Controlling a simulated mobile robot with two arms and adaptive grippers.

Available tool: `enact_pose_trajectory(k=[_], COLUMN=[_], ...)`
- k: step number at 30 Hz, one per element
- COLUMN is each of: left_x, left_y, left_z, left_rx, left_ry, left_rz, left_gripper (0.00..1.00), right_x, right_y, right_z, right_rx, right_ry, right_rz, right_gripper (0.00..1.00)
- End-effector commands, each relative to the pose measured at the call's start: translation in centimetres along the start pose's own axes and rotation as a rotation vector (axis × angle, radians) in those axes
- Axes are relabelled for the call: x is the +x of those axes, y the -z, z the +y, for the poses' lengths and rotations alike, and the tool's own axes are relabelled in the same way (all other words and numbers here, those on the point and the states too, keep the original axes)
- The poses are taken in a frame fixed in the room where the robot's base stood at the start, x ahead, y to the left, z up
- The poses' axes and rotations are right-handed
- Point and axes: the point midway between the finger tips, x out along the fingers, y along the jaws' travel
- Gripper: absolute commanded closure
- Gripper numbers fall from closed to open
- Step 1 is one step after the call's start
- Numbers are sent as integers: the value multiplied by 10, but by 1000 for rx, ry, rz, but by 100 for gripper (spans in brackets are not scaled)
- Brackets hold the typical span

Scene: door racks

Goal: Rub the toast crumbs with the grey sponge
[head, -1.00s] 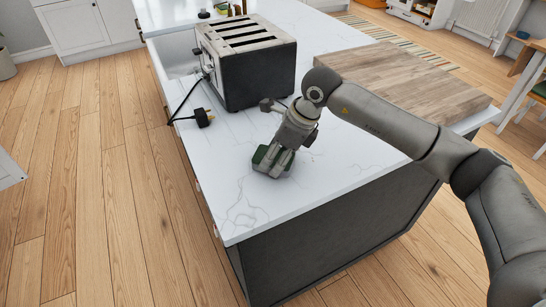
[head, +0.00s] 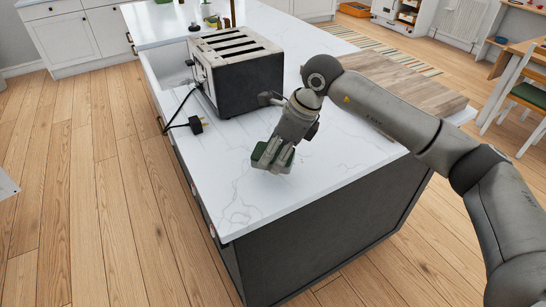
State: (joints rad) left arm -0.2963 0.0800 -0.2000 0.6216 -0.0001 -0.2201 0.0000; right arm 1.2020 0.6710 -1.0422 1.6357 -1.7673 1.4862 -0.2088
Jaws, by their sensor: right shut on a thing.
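My right gripper (head: 274,152) is shut on the sponge (head: 262,154), whose visible parts look dark green and grey. The sponge is at the worktop (head: 330,165) of the island, in front of the toaster; I cannot tell whether it touches the surface. The gripper fingers hide part of the sponge. I cannot make out any toast crumbs; the white worktop has grey marble veins, with a denser patch of lines (head: 238,212) near the front left corner. My left gripper is not in view.
A black and silver toaster (head: 238,82) stands behind the gripper. Its cable and plug (head: 196,125) lie at the left edge. A wooden board (head: 400,88) lies at the right, behind my right arm. The front left worktop is free.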

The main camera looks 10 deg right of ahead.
Motion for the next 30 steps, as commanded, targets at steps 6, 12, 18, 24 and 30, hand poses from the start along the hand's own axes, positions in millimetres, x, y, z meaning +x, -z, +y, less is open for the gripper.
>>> enact_pose_trajectory(k=[6,12,18,24,30], left_x=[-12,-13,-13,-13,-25], left_y=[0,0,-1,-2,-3], left_z=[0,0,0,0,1], left_rx=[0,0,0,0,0], left_ry=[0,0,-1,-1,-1], left_rz=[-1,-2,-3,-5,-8], left_gripper=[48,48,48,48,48], right_x=[-21,-27,-26,-26,-33], right_y=[-5,-5,-5,-5,-5], right_z=[-3,-4,-4,-4,-9], right_rx=[2,2,2,1,-3], right_ry=[1,0,1,1,-1], right_rz=[-1,0,0,0,-5], right_gripper=[62,62,62,62,62])
